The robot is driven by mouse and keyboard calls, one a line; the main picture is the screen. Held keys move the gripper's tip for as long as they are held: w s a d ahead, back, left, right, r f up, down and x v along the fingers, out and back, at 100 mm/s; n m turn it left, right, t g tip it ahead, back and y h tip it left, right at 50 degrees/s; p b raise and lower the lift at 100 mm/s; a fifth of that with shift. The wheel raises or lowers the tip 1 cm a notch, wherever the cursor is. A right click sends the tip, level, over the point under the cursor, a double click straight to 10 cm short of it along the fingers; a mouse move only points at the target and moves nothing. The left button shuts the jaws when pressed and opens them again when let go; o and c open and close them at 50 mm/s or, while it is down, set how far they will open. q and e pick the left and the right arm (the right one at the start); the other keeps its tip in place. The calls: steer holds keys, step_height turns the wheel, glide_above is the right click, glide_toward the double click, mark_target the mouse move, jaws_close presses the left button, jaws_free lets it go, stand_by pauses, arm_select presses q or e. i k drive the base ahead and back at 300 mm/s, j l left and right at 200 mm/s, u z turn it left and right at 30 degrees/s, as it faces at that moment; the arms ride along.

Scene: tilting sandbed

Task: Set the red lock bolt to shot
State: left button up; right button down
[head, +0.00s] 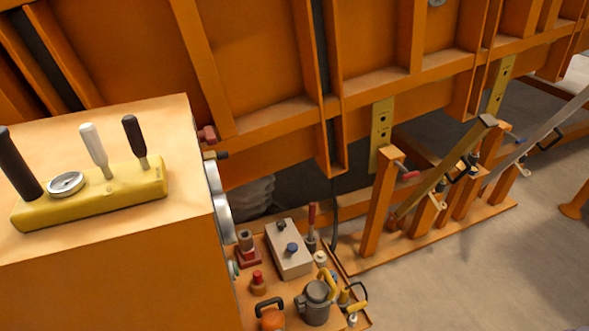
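A small red handle (409,175) sticks out to the right near the top of an orange post (382,200). It looks like the red lock bolt, but it is too small to tell whether it is shot or drawn. A yellow plate with holes (381,135) hangs from the orange bed frame just behind that post. Another red knob (207,134) sits at the right side of the orange cabinet. Neither of my grippers is in view.
The orange cabinet (110,265) fills the left front, with a yellow lever block (95,195) on top. A low shelf holds a grey box (288,248), a grey jug (314,303) and small fittings. Slanted bars (440,175) stand among the posts.

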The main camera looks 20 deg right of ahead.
mark_target(407, 175)
steer(key=z, duration=1.55)
steer(key=i+l, duration=0.1)
steer(key=l, duration=0.6)
steer(key=i+l, duration=0.1)
steer(key=l, duration=0.65)
steer(key=i+l, duration=0.25)
steer(key=i, duration=0.2)
steer(key=i+l+z, duration=0.1)
steer(key=i+l, duration=0.15)
steer(key=i, duration=0.2)
steer(key=i+j, duration=0.1)
steer(key=i, duration=0.2)
steer(key=i+j, duration=0.15)
steer(key=i, duration=0.2)
